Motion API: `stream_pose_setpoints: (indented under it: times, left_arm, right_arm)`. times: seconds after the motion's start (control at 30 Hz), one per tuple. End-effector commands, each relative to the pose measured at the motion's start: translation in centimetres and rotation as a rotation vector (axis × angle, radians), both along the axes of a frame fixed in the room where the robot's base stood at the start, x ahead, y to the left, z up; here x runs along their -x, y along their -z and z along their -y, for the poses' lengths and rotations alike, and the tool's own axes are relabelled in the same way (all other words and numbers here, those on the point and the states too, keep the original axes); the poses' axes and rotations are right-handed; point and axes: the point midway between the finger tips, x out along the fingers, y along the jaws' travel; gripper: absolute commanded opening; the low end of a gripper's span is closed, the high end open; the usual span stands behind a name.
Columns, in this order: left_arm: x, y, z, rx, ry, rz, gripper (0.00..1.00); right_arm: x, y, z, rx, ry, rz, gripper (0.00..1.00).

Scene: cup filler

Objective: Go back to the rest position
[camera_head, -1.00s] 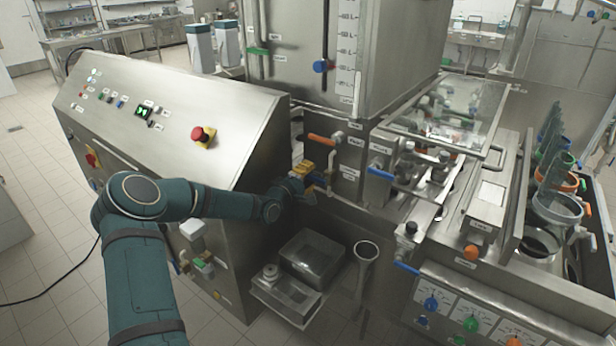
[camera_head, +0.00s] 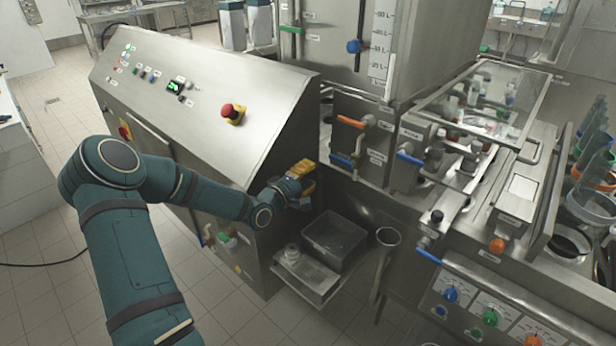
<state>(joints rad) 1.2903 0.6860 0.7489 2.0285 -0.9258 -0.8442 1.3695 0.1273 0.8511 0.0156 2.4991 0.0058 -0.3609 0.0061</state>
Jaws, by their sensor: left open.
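My left arm comes in from the left, and its gripper (camera_head: 304,180) is beside the right edge of the slanted control cabinet (camera_head: 190,105). The gripper is open, with yellow parts showing at its front. It sits below the orange-handled valve (camera_head: 351,122) and the blue-handled valve (camera_head: 341,160), apart from the orange handle. I cannot tell whether it touches the cabinet edge. My right gripper is not in view.
A red emergency button (camera_head: 232,112) is on the cabinet. A grey bin (camera_head: 334,240) and a low tray (camera_head: 300,282) stand below the gripper. A funnel-topped pipe (camera_head: 387,238) is right of the bin. The filling machine with a glass cover (camera_head: 497,88) fills the right.

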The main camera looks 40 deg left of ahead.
Motion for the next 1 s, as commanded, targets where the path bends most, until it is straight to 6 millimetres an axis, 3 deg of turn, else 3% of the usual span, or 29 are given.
stream_pose_setpoints:
  times: [0.67,0.77,0.83,1.0]
  left_arm:
    - [0.2,0.3,0.5,-0.003,0.006,-0.01,0.45]
    - [-0.2,1.8,2.8,-0.023,0.033,-0.055,0.45]
    - [-0.5,3.7,5.6,-0.055,0.07,-0.115,0.45]
    - [0.6,9.9,14.8,-0.194,0.219,-0.316,0.45]
  right_arm:
    - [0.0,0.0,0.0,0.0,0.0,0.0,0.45]
    - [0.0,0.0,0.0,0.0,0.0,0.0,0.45]
    - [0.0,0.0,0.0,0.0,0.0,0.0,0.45]
    - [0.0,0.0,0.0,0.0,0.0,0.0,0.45]
